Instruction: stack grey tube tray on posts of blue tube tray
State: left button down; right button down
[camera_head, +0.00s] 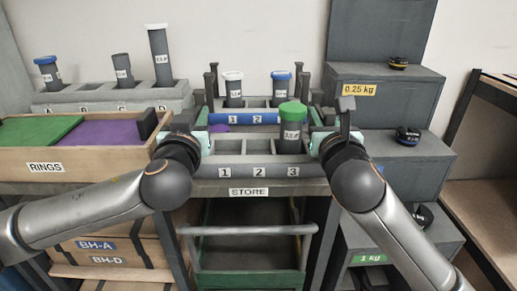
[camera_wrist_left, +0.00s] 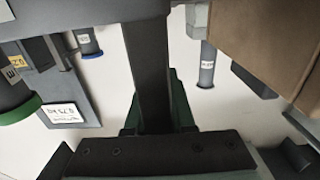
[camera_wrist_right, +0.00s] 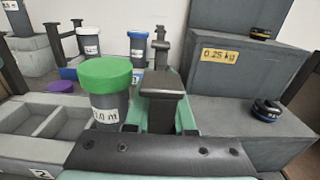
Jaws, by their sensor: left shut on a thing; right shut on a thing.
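The grey tube tray (camera_head: 230,172), numbered 1, 2, 3 on its front, is in front of the blue tube tray in the head view. A green-capped tube (camera_head: 292,128) stands in it at position 3; the cap also shows in the right wrist view (camera_wrist_right: 105,72). My left gripper (camera_head: 202,143) is shut on the grey tray's left end, my right gripper (camera_head: 322,138) on its right end. The blue tube tray (camera_head: 230,118) carries a white-capped tube (camera_head: 233,90) and a blue-capped tube (camera_head: 281,88). Dark posts rise at its sides. I cannot tell whether the grey tray touches the bench.
The bench edge is labelled STORE (camera_head: 249,191). A wooden RINGS box (camera_head: 80,165) stands left, with a grey rack (camera_head: 110,97) of tubes behind it. Grey steps (camera_head: 385,105) with dark weights stand close on the right.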

pick_arm(q)
jog(key=shift+r, duration=0.25)
pick_arm(e)
jog(key=shift+r, duration=0.2)
